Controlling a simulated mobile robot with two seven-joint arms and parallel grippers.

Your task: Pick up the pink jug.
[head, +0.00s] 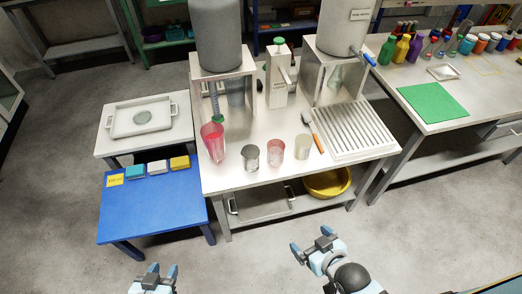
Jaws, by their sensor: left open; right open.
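The pink jug (213,143) stands upright on the steel table (240,181), near its left front part, below the left grey tank. My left gripper (159,271) is open and empty at the bottom of the head view, in front of the blue table and well short of the jug. My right gripper (311,243) is open and empty in front of the steel table, lower right of the jug. Neither gripper touches anything.
Several cups stand right of the jug, including a grey one (250,157) and a pinkish one (274,149). A brush (313,131) and a ribbed drainer (347,130) lie further right. The blue table (150,210) adjoins on the left. A yellow basin (328,183) sits below.

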